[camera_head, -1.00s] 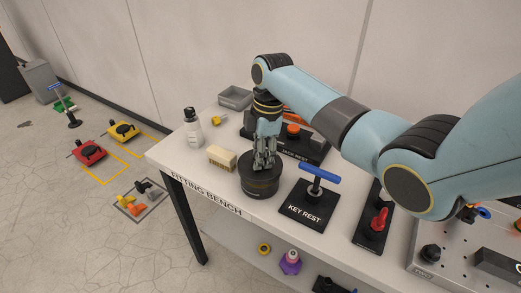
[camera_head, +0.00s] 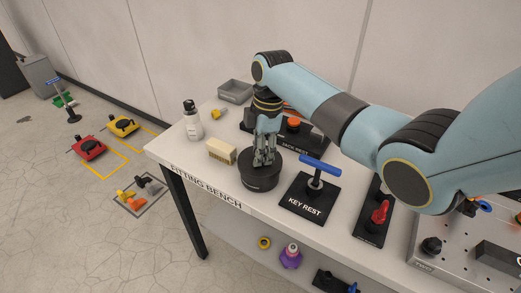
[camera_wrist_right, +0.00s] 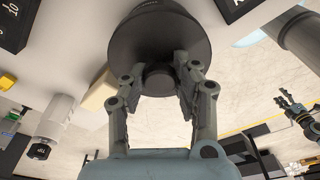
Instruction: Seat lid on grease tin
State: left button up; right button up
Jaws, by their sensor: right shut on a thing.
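The grease tin (camera_head: 260,182) is a dark, round, squat can standing on the white bench. The dark round lid (camera_head: 248,163) lies level over the tin's mouth; I cannot tell whether it is fully down. My right gripper (camera_head: 263,163) points straight down from above, shut on the lid's central knob.
A wooden brush (camera_head: 221,152) stands close left of the tin, and a white bottle (camera_head: 193,122) farther left. The key rest (camera_head: 304,205), with its blue-handled T-key, stands close right. The jack rest (camera_head: 300,143) is behind. The bench front edge (camera_head: 225,200) is near.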

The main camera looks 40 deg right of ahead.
jog(key=shift+f, duration=0.5)
dwell(0.4)
jog(key=o, duration=1.1)
jog(key=shift+r, duration=0.2)
jog(key=r, duration=0.3)
jog(key=d+r, duration=0.1)
jog(key=r, duration=0.7)
jog(key=shift+s+d+r, duration=0.15)
jog(key=shift+d+r, duration=0.05)
jog(key=shift+r, duration=0.05)
